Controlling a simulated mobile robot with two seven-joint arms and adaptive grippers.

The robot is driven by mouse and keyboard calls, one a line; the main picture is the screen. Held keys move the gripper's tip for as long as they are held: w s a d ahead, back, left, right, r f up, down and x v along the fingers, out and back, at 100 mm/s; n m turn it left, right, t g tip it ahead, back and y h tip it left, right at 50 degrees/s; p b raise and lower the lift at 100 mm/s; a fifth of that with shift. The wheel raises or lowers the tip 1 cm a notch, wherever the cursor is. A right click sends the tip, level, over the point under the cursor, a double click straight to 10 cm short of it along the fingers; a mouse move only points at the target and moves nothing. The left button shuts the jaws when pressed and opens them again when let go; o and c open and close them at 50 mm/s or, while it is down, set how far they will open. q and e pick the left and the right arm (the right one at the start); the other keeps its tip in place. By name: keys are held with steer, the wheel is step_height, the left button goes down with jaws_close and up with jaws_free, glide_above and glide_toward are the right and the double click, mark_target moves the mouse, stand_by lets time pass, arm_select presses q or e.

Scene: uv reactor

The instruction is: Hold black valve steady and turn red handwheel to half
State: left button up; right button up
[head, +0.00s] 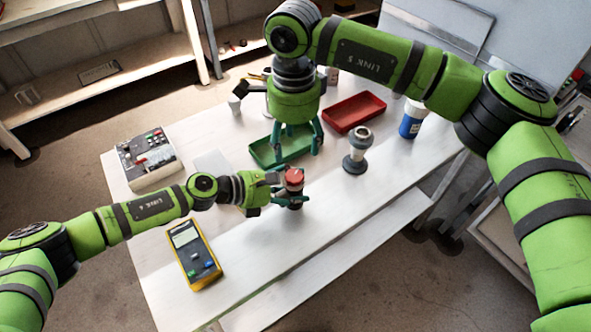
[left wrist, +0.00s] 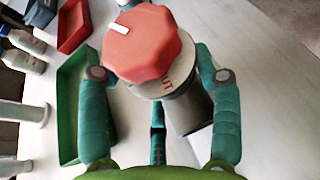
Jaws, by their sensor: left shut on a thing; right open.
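The black valve (left wrist: 190,112) stands on the table with the red handwheel (head: 294,176) on top. In the left wrist view the faceted red handwheel (left wrist: 145,45) has a white mark pointing to the upper left, above a pale dial plate whose lettering is only partly visible. My left gripper (head: 283,190) is shut on the black valve, its teal fingers on both sides below the handwheel. My right gripper (head: 297,142) points down, open and empty, behind the valve and over the green tray (head: 262,157), apart from the handwheel.
A red tray (head: 354,112), a grey spool-shaped fitting (head: 357,150) and a blue-and-white bottle (head: 411,120) stand to the right. A control box (head: 148,160) and a yellow meter (head: 195,254) lie to the left. The front right of the table (head: 330,235) is clear.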

mark_target(296, 177)
steer(key=f+m, duration=1)
steer(key=shift+w+d+f, duration=0.1)
steer(key=shift+w+d, duration=0.05)
steer(key=shift+w, duration=0.05)
stand_by(0.4)
steer(key=shift+m, duration=0.3)
steer(key=c, duration=1.1)
